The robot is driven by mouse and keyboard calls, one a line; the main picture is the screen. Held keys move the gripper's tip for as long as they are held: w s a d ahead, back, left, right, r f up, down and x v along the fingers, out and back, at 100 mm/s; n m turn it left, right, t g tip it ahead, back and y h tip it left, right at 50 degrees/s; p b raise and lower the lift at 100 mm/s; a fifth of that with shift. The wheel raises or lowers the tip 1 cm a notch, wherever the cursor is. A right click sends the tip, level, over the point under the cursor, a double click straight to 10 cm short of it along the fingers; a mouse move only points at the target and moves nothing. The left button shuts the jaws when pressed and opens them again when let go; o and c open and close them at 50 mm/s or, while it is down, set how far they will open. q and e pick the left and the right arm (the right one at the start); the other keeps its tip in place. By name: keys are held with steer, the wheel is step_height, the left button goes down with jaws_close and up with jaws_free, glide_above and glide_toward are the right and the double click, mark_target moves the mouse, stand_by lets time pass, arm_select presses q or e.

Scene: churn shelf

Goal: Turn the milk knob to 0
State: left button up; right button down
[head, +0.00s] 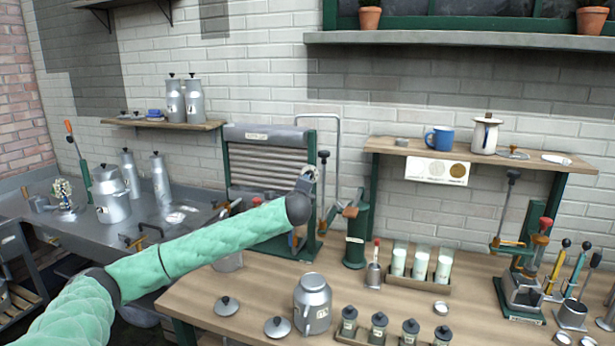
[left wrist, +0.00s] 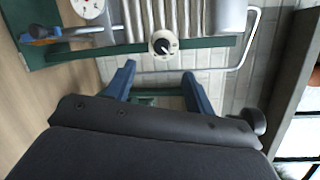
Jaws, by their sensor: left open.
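A small round knob (left wrist: 162,43) with a black centre and a white dial face sits on a green upright of the ribbed metal cooler (head: 262,160). Its markings are too small to read. My left gripper (head: 305,183) is at the right side of the cooler in the head view. In the left wrist view its two blue fingers (left wrist: 159,72) are spread apart and empty, just short of the knob, with the knob roughly centred beyond the tips. In the head view my gripper and arm cover much of this area.
A bent metal pipe (left wrist: 247,45) runs beside the knob. A milk can (head: 312,305), several dark-lidded jars and a rack of milk glasses (head: 420,264) stand on the wooden table (head: 260,288).

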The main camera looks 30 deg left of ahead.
arm_select(q)
steer(key=w+a+f+m+t+h+p, duration=0.1)
steer(key=w+a+m, duration=0.5)
steer(key=w+m, duration=0.6)
steer(key=shift+w+f+m+t+h+p, duration=0.25)
steer(key=shift+m+t+h+p, duration=0.95)
steer(key=shift+m, duration=1.2)
arm_select(e)
steer(key=s+d+f+t, duration=0.1)
steer(key=f, duration=0.6)
steer(key=s+d+f+t, duration=0.1)
steer(key=s+f, duration=0.1)
steer(key=f, duration=0.6)
steer(key=shift+s+d, duration=0.25)
steer(key=shift+d, duration=0.15)
arm_select(q)
steer(key=shift+g, duration=0.3)
steer(key=shift+c, duration=0.2)
steer(key=c, duration=0.9)
arm_select(e)
steer(key=shift+d, duration=0.1)
